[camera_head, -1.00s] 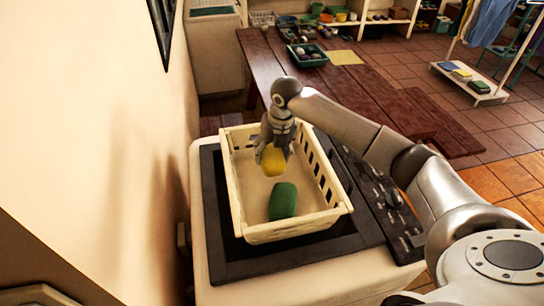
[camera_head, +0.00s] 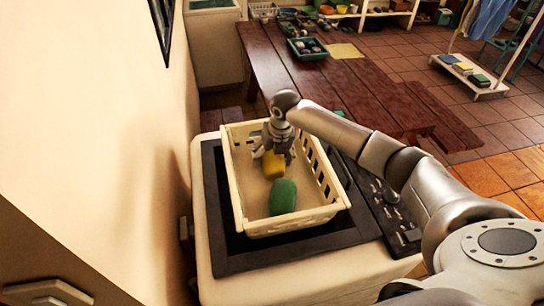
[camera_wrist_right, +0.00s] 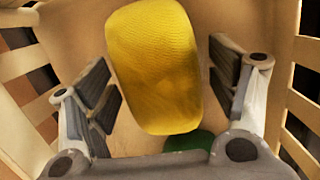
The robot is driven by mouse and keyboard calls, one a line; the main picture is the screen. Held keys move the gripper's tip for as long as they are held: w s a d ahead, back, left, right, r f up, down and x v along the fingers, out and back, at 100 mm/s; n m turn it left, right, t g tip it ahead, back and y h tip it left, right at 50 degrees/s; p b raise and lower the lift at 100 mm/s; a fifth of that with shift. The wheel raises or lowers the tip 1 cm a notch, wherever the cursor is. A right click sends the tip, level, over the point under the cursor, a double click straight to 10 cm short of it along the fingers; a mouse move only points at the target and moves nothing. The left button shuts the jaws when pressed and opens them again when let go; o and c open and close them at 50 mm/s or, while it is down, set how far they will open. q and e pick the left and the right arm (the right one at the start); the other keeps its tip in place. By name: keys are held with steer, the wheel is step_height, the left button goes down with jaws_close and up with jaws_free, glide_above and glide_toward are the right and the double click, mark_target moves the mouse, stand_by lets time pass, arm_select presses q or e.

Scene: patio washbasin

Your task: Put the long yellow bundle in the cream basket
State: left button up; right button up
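The cream basket (camera_head: 290,226) stands on the dark top of a white unit. The long yellow bundle (camera_head: 273,166) is inside the basket, behind a green bundle (camera_head: 283,197). My right gripper (camera_head: 273,156) reaches down into the basket above the yellow bundle. In the right wrist view, the yellow bundle (camera_wrist_right: 155,65) lies between the two spread fingers, with a narrow gap at the right finger. The green bundle (camera_wrist_right: 188,142) shows partly behind the gripper body. My left gripper is not in view.
A pale wall (camera_head: 100,130) rises close to the left of the basket. A dark control panel (camera_head: 385,205) lies to its right, under my right arm. A brown wooden table (camera_head: 290,75) with a green tray (camera_head: 307,50) stands behind.

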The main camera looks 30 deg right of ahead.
mark_target(278, 159)
steer(key=shift+r, duration=0.5)
steer(key=b+v, duration=0.3)
steer(key=v, duration=0.8)
steer(key=shift+s+r, duration=0.15)
